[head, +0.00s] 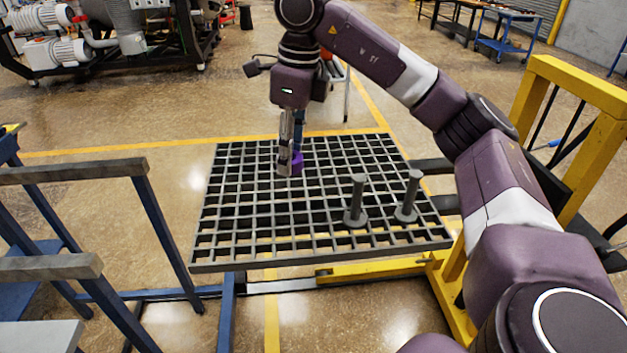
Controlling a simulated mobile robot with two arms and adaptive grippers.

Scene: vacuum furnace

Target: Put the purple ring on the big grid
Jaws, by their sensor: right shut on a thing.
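The purple ring (297,162) is at my right gripper's fingertips, over the back middle part of the big grid. My right gripper (291,160) points down and is shut on the ring; its fingers hide part of it. I cannot tell whether the ring touches the bars. The big grid (240,210) is a dark square lattice lying flat on a stand. My left gripper is not in view.
Two grey posts with round bases, one (357,200) near the grid's middle right and one (410,196) farther right, stand on the grid. A yellow frame (570,85) rises at the right, and blue-legged racks (75,172) stand at the left. The grid's left half is clear.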

